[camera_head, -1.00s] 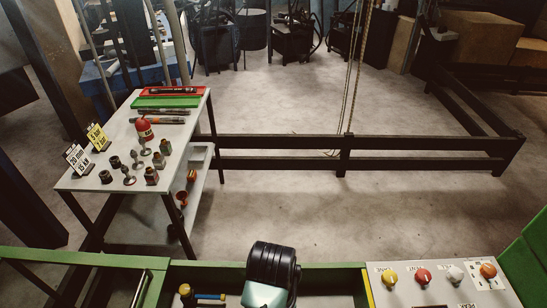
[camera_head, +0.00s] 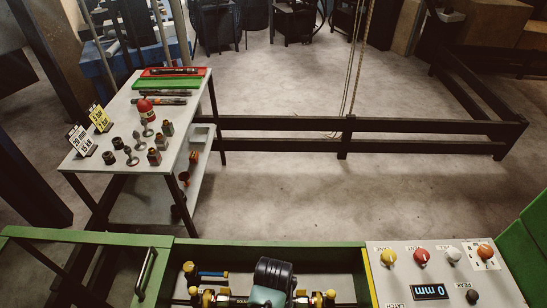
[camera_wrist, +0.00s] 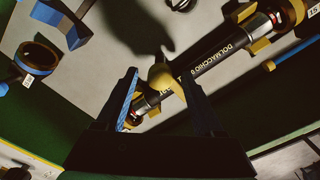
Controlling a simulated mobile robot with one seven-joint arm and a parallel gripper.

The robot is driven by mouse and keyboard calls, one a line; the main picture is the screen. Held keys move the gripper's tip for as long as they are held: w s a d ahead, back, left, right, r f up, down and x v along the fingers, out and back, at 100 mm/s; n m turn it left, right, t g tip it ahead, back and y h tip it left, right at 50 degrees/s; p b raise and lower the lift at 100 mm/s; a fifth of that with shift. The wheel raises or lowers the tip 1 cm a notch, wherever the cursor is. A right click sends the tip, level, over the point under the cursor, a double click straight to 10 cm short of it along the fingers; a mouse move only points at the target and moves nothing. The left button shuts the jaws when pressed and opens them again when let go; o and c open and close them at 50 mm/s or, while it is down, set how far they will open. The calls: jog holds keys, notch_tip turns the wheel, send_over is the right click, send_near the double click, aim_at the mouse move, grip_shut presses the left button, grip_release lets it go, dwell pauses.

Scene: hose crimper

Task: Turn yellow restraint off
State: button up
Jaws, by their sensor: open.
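In the wrist view my gripper (camera_wrist: 160,80) is open, its two dark fingers pointing down at the bench. A rounded yellow piece (camera_wrist: 164,76) shows between the fingertips; whether they touch it I cannot tell. Behind it runs a black hose (camera_wrist: 215,58) with white lettering and yellow collars (camera_wrist: 257,46). In the head view, yellow fittings (camera_head: 208,299) sit at the left of the bench bay and more (camera_head: 317,299) at the right. My dark wrist hides the middle between them, and the fingers are hidden there. I cannot tell which yellow part is the restraint.
A panel at the right has yellow (camera_head: 389,257), red (camera_head: 421,257), white (camera_head: 453,255) and orange (camera_head: 485,251) knobs and a display (camera_head: 429,291) reading 0 mm. A blue-handled piece (camera_head: 212,274) lies behind the left fittings. A table (camera_head: 120,113) with fittings stands beyond, left.

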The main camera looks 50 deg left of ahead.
grip_shut()
dwell(1.4)
